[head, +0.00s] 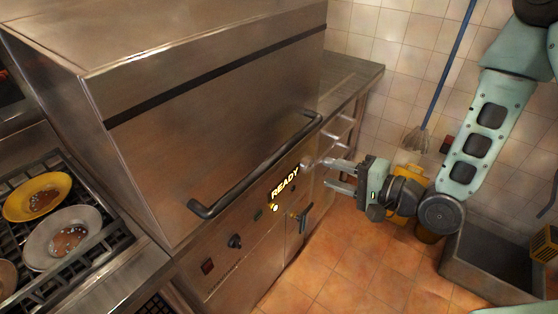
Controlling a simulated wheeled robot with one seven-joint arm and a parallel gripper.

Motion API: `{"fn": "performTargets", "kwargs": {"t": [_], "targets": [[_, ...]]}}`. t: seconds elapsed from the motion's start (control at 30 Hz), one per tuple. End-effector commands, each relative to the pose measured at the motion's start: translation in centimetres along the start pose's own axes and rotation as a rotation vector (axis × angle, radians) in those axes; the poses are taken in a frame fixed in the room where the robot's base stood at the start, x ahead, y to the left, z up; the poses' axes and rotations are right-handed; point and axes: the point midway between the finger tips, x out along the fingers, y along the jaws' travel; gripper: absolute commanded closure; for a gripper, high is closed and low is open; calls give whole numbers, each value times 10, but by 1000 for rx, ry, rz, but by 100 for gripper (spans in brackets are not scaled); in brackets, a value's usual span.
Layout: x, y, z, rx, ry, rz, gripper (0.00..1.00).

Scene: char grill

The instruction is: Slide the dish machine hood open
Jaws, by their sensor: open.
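The dish machine hood (205,125) is a large steel box with a dark stripe, and it is down over the machine. Its long dark bar handle (262,167) runs along the lower front edge. My gripper (333,173) is open and empty, just right of and below the handle's right end, in front of the machine. Whether it touches anything there is hard to tell. Below the hood, the control panel (235,258) shows a lit READY sign (285,184), knobs and a small lever (302,218).
A steel side table (350,78) adjoins the machine's right side. A mop (417,137) leans on the tiled wall. A sink-like basin (480,262) stands at right. The tiled floor (335,270) in front is clear.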

Motion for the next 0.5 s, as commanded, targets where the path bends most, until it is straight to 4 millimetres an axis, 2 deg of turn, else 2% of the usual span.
{"fn": "performTargets", "kwargs": {"t": [0.03,0.5], "targets": [[5,6,0,-6,0,-3,58],[36,7,0,-7,-1,-2,58]]}}
